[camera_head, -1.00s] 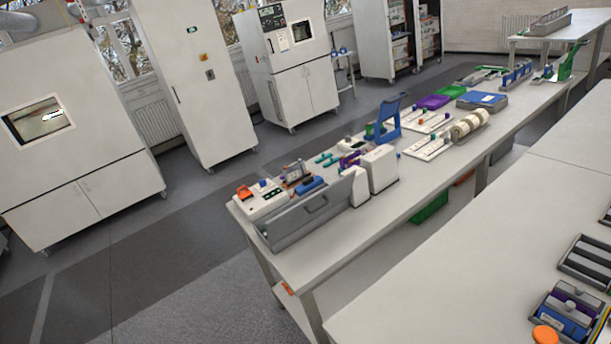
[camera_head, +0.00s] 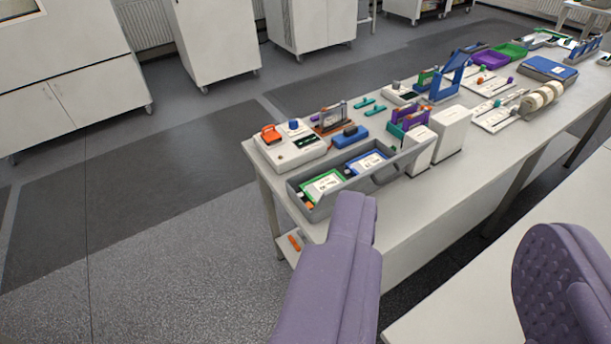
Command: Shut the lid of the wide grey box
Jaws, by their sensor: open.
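The wide grey box (camera_head: 302,197) stands at the near left end of the white bench, in the middle of the view. Its top is open, and a green-framed cell (camera_head: 324,186) and a blue-framed cell (camera_head: 368,163) show inside.
A white device (camera_head: 290,146) with an orange part stands behind the box. White blocks (camera_head: 451,131) stand close to its right. A blue stand (camera_head: 450,77) and trays are farther along. Another white bench (camera_head: 470,290) lies at lower right. The floor at left is clear.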

